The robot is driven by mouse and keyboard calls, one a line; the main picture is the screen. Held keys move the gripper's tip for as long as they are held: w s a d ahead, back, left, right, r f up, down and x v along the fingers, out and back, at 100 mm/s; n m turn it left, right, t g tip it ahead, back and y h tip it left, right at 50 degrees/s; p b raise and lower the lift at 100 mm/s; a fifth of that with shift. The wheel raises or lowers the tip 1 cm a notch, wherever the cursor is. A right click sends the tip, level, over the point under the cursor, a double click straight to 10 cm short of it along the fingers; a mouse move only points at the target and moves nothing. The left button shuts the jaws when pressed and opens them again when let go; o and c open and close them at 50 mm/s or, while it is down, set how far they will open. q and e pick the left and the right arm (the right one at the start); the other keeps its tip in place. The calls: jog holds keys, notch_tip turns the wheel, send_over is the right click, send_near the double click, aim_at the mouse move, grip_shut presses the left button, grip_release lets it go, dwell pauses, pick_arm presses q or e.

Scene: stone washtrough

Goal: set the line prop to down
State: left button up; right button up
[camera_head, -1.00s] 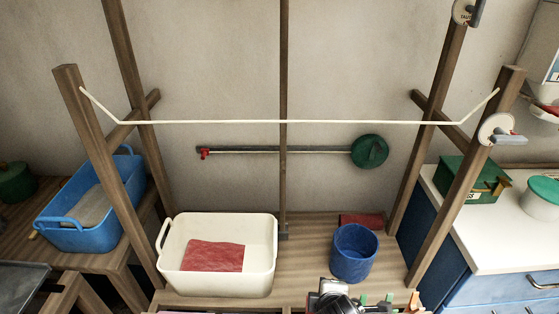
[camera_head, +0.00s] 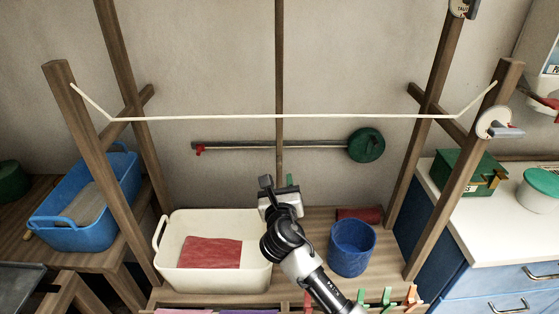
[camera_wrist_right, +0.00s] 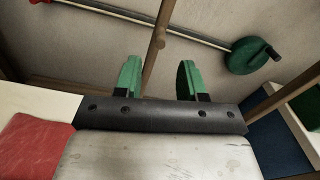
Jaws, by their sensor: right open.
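The line prop looks to be the upright wooden pole (camera_head: 279,70) in the middle of the head view. It crosses the pale line (camera_head: 225,117) strung between two wooden posts; I cannot tell whether they touch. My right gripper (camera_head: 277,183) is in front of the pole's lower part and hides its foot. In the right wrist view the green fingers of my right gripper (camera_wrist_right: 158,78) are apart and empty. There the pole (camera_wrist_right: 162,25) with a small peg shows beyond and between the fingertips. My left gripper is not in view.
A white tub (camera_head: 170,275) with a red cloth (camera_head: 212,252) stands left of my gripper, and a blue bucket (camera_head: 352,248) right of it. A wall bar with a green disc (camera_head: 366,146) lies behind. A lever (camera_head: 500,126) sits on the right post.

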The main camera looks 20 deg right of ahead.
aim_at(280, 158)
jog(key=x, duration=1)
jog(key=shift+b, duration=0.4)
jog(key=shift+d+f, duration=0.1)
grip_shut()
